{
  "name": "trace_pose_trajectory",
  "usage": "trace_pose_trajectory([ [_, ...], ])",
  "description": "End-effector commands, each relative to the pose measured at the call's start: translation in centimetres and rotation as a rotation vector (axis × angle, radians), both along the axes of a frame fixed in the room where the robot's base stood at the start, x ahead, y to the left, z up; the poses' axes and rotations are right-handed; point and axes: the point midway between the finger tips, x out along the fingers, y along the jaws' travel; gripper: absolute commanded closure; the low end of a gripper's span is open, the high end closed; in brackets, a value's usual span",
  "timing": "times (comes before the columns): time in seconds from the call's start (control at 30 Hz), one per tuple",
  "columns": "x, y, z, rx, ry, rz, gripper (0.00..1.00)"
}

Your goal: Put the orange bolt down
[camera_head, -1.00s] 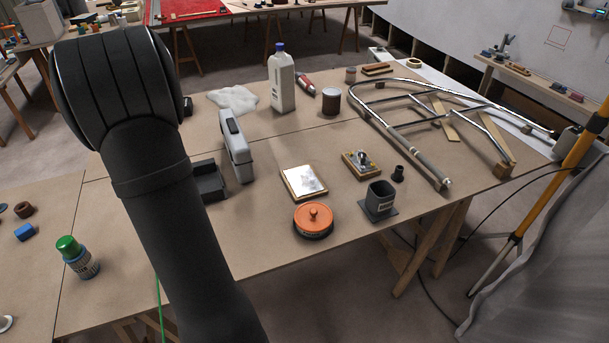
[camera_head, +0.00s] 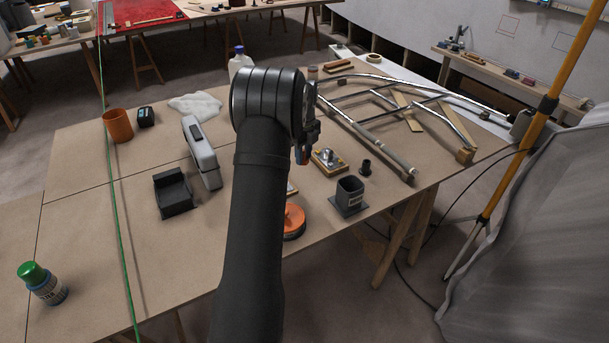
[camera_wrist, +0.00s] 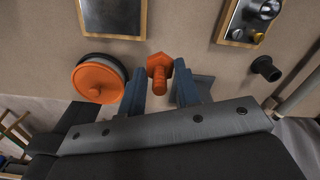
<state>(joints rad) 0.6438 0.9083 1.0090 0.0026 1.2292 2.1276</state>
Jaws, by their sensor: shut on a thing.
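The orange bolt (camera_wrist: 159,72) is in the wrist view, between the two blue-grey fingers of my gripper (camera_wrist: 160,84). Its hex head and threaded shank show. My gripper is shut on it and holds it above the table. In the head view my gripper (camera_head: 304,148) is beyond my dark arm, near the middle of the table, and the bolt cannot be made out there.
The table (camera_head: 150,248) holds an orange-lidded pot (camera_head: 294,220), a dark square holder (camera_head: 349,194), a board with metal fittings (camera_head: 328,161), a small black cylinder (camera_head: 365,167), a grey case (camera_head: 201,150) and a black tray (camera_head: 173,195).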

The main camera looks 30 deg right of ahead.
Motion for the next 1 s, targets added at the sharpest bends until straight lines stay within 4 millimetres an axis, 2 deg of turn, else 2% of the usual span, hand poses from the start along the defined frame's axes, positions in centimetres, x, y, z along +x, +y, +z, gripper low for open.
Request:
trace_pose_trajectory([
  [0.03, -1.1, -2.3, -0.1, 0.001, 0.001, -0.036, 0.92],
  [0.1, -2.1, -4.6, -0.2, 0.0, -0.001, -0.071, 0.92],
  [0.2, -3.4, -6.8, -0.2, 0.001, 0.001, -0.106, 0.92],
  [0.33, -4.1, -8.2, -0.3, 0.001, 0.0, -0.129, 0.92],
  [0.47, -2.9, -7.9, -1.3, 0.002, 0.001, -0.133, 0.92],
  [0.8, 4.0, -4.9, -5.9, 0.002, 0.001, -0.132, 0.92],
  [1.0, 6.1, -4.0, -7.1, 0.001, 0.0, -0.134, 0.92],
])
